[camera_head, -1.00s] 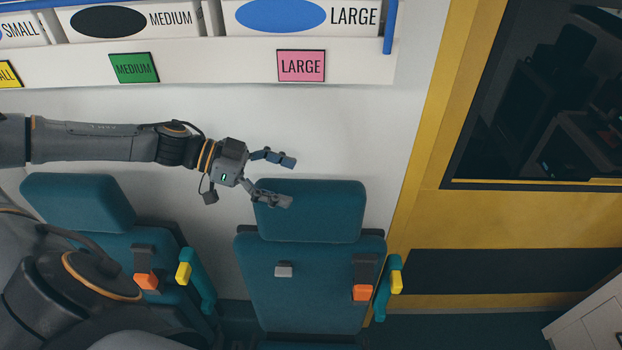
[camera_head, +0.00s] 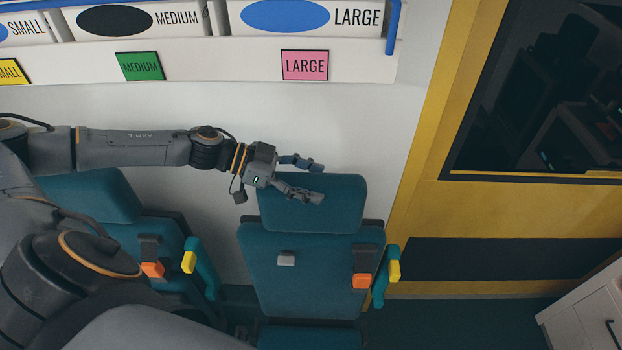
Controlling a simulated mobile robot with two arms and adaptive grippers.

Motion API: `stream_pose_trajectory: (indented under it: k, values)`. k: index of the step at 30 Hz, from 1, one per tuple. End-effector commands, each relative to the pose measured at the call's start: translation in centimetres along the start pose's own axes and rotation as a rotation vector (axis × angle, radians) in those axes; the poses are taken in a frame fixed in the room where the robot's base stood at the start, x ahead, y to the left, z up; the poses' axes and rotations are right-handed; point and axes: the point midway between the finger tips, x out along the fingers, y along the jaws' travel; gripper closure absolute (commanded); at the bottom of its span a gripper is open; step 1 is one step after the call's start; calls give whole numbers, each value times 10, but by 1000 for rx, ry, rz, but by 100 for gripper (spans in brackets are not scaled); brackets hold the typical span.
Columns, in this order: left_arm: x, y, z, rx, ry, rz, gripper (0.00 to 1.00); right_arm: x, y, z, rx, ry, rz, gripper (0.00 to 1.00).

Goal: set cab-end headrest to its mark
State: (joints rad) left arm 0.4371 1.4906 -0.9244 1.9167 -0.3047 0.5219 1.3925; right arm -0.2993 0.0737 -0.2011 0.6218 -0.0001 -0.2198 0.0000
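Two teal seats stand against the white wall. The headrest (camera_head: 318,212) of the right seat, nearer the yellow cab-end wall, sits above its seat back (camera_head: 320,275). A narrow dark gap shows between headrest and back. My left gripper (camera_head: 321,180) is open and empty at the headrest's top edge, its lower finger in front of the headrest. I cannot tell whether it touches. The other headrest (camera_head: 95,195), on the left seat, is partly behind my arm. No mark can be made out. My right gripper is not in view.
An orange buckle (camera_head: 362,281) and a yellow-tipped armrest (camera_head: 394,269) are on the right seat. A shelf with size labels (camera_head: 225,66) runs above. A white cabinet (camera_head: 585,310) stands at lower right.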

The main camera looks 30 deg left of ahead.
Motion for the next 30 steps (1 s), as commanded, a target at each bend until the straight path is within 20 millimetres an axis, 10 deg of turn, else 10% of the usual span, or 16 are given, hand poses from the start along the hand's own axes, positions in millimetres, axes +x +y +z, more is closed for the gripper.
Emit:
stream_pose_trajectory:
  k: [6, 21, 30]
  values:
    - [0, 0, 0, 0, 1, 0, 93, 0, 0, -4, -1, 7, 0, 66]
    - [-26, -1, -66, 5, 5, -3, 93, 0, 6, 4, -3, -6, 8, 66]
    - [-27, -1, -68, 5, 5, -3, 93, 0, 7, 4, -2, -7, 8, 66]
